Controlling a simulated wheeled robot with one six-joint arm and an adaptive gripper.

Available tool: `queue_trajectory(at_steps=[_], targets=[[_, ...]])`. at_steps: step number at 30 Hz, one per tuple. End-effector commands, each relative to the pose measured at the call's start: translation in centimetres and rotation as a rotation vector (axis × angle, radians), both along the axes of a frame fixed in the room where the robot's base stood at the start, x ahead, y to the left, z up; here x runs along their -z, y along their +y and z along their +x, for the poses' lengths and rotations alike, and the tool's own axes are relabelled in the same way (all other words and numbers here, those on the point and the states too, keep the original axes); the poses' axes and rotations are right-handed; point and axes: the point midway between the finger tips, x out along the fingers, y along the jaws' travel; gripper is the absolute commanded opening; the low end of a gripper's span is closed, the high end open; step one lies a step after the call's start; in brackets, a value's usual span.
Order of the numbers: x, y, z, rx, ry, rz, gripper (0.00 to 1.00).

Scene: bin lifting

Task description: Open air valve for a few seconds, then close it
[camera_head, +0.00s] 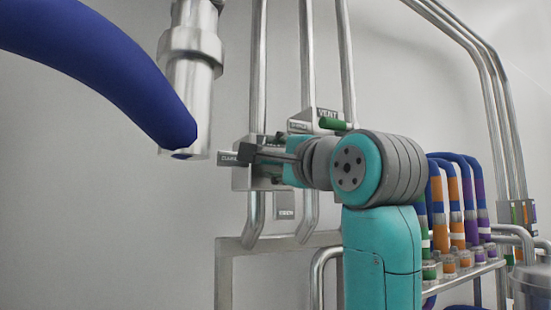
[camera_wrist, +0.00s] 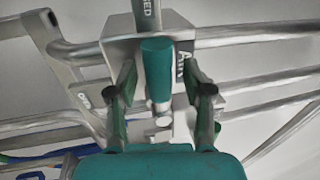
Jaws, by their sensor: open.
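The air valve's green handle (camera_wrist: 157,62) shows in the wrist view, in front of a metal block with a label reading "AIR" (camera_wrist: 184,68). The handle points toward the top tag, whose visible letters end in "SED" (camera_wrist: 146,12). My gripper (camera_wrist: 160,78) is open, with one finger on each side of the handle; I cannot tell whether either finger touches it. In the head view my gripper (camera_head: 249,154) is at the valve block (camera_head: 241,178) on the pipes, and it and my wrist hide the handle there.
A second valve labelled "VENT" (camera_head: 327,113), with a green handle (camera_head: 335,124), sits just above and right of my gripper. A thick blue hose (camera_head: 100,65) hangs from the upper left by a metal fitting (camera_head: 190,50). Coloured hoses (camera_head: 455,200) stand on a rack at right.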

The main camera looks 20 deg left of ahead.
Motion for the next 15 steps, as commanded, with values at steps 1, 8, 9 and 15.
queue_trajectory(at_steps=[1, 8, 9, 15], targets=[[0.0, -0.2, -0.1, 0.000, 0.000, 0.000, 0.51], [0.6, -2.3, -2.0, 0.002, -0.002, 0.002, 0.51], [0.7, -2.9, -2.5, 0.002, -0.003, 0.001, 0.51], [1.5, -5.8, -5.1, 0.002, -0.003, 0.001, 0.51]])
